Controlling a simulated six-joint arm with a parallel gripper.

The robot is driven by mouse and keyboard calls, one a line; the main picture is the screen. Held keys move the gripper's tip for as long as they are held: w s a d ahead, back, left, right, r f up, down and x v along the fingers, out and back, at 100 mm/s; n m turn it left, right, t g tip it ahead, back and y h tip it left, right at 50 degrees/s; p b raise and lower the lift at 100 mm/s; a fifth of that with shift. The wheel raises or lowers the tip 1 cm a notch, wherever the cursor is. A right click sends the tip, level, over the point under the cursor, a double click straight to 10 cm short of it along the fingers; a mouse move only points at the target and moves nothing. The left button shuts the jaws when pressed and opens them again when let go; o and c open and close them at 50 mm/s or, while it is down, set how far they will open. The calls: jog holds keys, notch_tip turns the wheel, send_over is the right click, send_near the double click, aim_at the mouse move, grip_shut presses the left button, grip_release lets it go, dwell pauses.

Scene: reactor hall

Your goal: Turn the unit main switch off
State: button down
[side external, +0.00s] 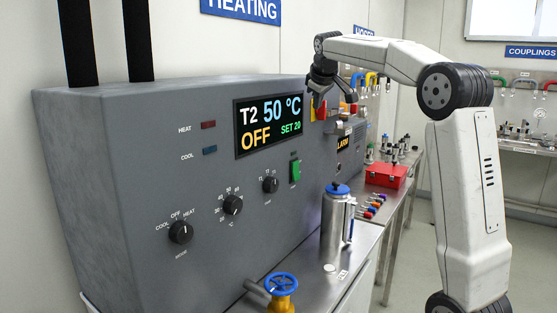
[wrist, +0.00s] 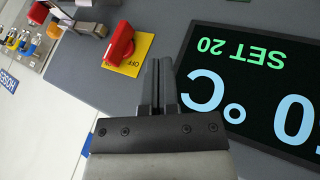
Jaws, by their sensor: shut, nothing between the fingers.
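The red rotary switch knob (wrist: 120,42) sits on a yellow plate (wrist: 143,46) marked OFF, on the grey unit's front. In the side view the red knob (side external: 322,111) is partly hidden by my gripper (side external: 317,100). In the wrist view my gripper (wrist: 159,62) is shut and empty, its fingers beside the plate, between the knob and the display. I cannot tell whether it touches the panel. The display (side external: 268,122) is lit and reads T2 50 °C, OFF, SET 20; it also shows in the wrist view (wrist: 255,90).
A green switch (side external: 296,171) and several black knobs, including the mode knob (side external: 181,232), are on the panel. A steel flask with a blue lid (side external: 337,222), a blue-wheeled valve (side external: 281,285) and a red box (side external: 386,176) stand along the bench.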

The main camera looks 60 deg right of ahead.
aim_at(324, 119)
jog(key=w+d+f, duration=0.2)
jog(key=d+f, duration=0.2)
jog(key=d, duration=0.2)
jog(key=shift+d, duration=0.15)
jog(key=shift+s+d+f+n+t+h, duration=0.1)
jog(key=shift+f+n+h, duration=0.15)
jog(key=shift+h, duration=0.65)
jog(key=shift+w+d+f+n+t+h, duration=0.15)
jog(key=shift+f+h, duration=0.1)
jog(key=shift+h, duration=0.65)
jog(key=shift+s+a+f+n+t+h, duration=0.15)
jog(key=shift+f+n+h, duration=0.1)
jog(key=shift+h, duration=0.65)
dwell(1.5)
jog(key=shift+d+f+n+t+h, duration=0.25)
jog(key=shift+n+h, duration=0.1)
jog(key=shift+h, duration=0.7)
jog(key=shift+d+f+n+t+h, duration=0.15)
jog(key=shift+d+n+h, duration=0.15)
jog(key=shift+h, duration=0.75)
jog(key=shift+d+f, duration=0.15)
jog(key=shift+d, duration=0.1)
dwell(0.7)
